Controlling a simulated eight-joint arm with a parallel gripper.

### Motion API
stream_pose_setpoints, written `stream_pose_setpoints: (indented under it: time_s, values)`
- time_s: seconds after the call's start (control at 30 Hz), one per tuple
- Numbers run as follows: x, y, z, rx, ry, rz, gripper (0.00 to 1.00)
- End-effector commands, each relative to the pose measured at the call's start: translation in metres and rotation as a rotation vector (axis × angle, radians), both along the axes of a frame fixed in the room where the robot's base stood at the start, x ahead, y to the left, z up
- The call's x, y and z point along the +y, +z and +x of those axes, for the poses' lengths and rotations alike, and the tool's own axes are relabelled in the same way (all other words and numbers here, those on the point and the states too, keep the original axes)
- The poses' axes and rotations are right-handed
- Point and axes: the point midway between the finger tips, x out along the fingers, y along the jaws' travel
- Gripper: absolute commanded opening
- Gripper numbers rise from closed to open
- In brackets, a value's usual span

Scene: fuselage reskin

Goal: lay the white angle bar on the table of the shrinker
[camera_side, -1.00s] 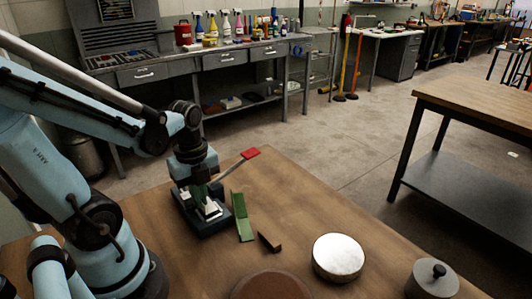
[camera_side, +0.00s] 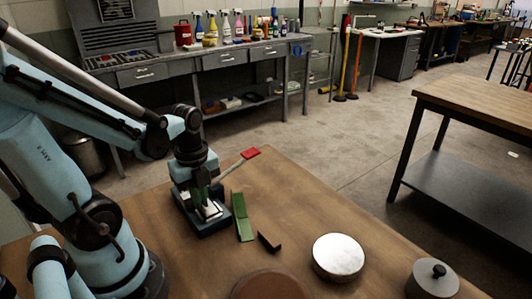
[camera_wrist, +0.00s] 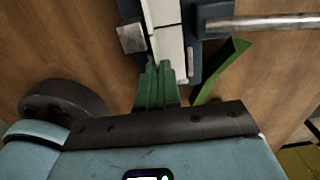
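The shrinker (camera_side: 211,227) is a dark blue-teal tool on the brown table, with a lever ending in a red grip (camera_side: 250,153). The white angle bar (camera_side: 208,211) is low over the shrinker's table, and I cannot tell whether it touches. In the wrist view the bar (camera_wrist: 168,42) runs away from my fingertips, between the dark blue parts of the shrinker. My gripper (camera_side: 199,196) points down at the shrinker. In the wrist view its green fingers (camera_wrist: 158,72) are close together at the bar's near end and look shut on it. They hide that end.
A green angle piece (camera_side: 242,217) and a small dark brown piece (camera_side: 269,241) lie right of the shrinker. A silver disc (camera_side: 338,257), a brown round pad (camera_side: 271,286) and a grey knobbed weight (camera_side: 432,279) stand nearer. The table's right part is otherwise bare.

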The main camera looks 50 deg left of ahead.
Motion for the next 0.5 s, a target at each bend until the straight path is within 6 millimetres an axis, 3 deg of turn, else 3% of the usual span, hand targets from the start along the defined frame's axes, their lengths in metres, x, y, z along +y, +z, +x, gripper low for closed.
stream_pose_setpoints:
  time_s: [0.4, 0.5]
  values:
    - [0.0, -0.0071, 0.0, 0.0, 0.0, 0.0, 0.0]
    - [0.0, -0.0068, -0.0001, 0.0, 0.0, 0.0, 0.18]
